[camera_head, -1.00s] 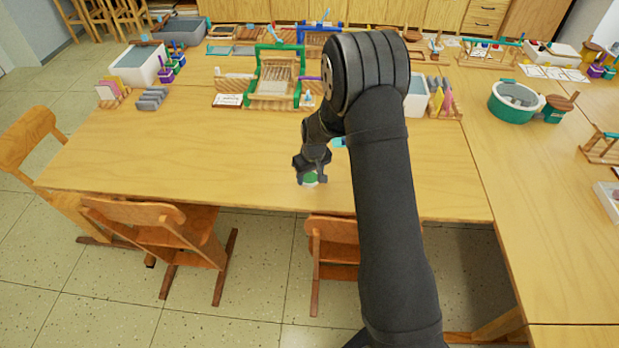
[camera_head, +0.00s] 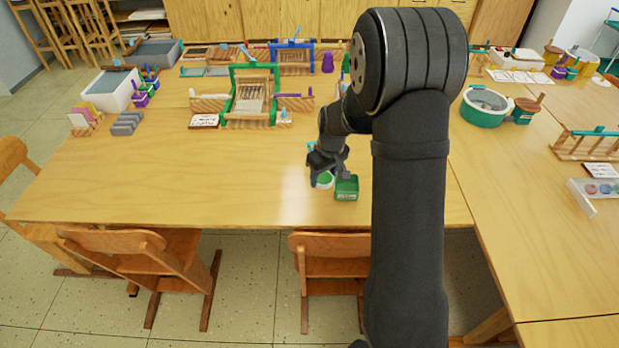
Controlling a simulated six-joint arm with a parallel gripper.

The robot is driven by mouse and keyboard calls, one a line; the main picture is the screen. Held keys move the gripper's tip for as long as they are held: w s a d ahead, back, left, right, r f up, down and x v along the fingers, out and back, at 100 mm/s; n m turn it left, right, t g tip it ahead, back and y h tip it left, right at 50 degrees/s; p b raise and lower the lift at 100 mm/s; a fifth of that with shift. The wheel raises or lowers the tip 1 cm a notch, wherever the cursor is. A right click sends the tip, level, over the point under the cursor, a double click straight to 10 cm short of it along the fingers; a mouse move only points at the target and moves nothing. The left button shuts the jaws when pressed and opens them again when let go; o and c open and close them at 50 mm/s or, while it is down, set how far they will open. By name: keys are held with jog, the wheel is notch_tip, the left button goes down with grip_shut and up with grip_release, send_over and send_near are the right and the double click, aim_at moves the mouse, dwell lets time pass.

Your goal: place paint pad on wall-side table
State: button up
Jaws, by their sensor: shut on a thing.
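The paint pad (camera_head: 324,181) appears as a small round green piece with a pale rim, low under my gripper. My gripper (camera_head: 327,170) is shut on it, close above the wooden table (camera_head: 180,180) near its front half. I cannot tell whether the pad touches the tabletop. A square green box (camera_head: 347,188) with pale lettering sits on the table just right of the pad. The dark fingers partly cover the pad.
A green-framed loom (camera_head: 250,96) stands behind, with a white label card (camera_head: 204,121) beside it. Grey blocks (camera_head: 126,123) and a white tub (camera_head: 109,88) are at left. A green round basin (camera_head: 485,107) is at right. The table's front left is clear.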

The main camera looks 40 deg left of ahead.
jog(key=shift+w+d+r, duration=0.3)
jog(key=shift+d+r, duration=0.05)
jog(key=shift+d, duration=0.2)
jog(key=w+d+m+t, duration=0.1)
jog(key=w+d+m, duration=0.6)
jog(key=w+d, duration=1.35)
jog(key=w+d+m, duration=0.3)
jog(key=w+d, duration=0.5)
jog(key=d, duration=0.6)
jog(key=s+d+m+h, duration=0.25)
jog(key=d+m, duration=0.75)
jog(key=d, duration=3.4)
jog(key=s+d+m, duration=0.3)
jog(key=s+d, duration=0.6)
jog(key=d, duration=0.3)
jog(key=s+d+m, duration=0.2)
jog(key=s+d, duration=0.6)
jog(key=d, duration=0.4)
jog(key=shift+h, duration=0.25)
jog(key=w+a+f, duration=0.1)
jog(key=w+f, duration=0.1)
jog(key=w, duration=0.1)
jog(key=w+a+f, duration=0.1)
jog(key=w+f, duration=0.1)
jog(key=w, duration=0.2)
jog(key=w+a+f, duration=0.1)
jog(key=w+f, duration=0.1)
jog(key=w, duration=0.2)
jog(key=shift+a+f, duration=0.2)
jog(key=shift+f, duration=2.15)
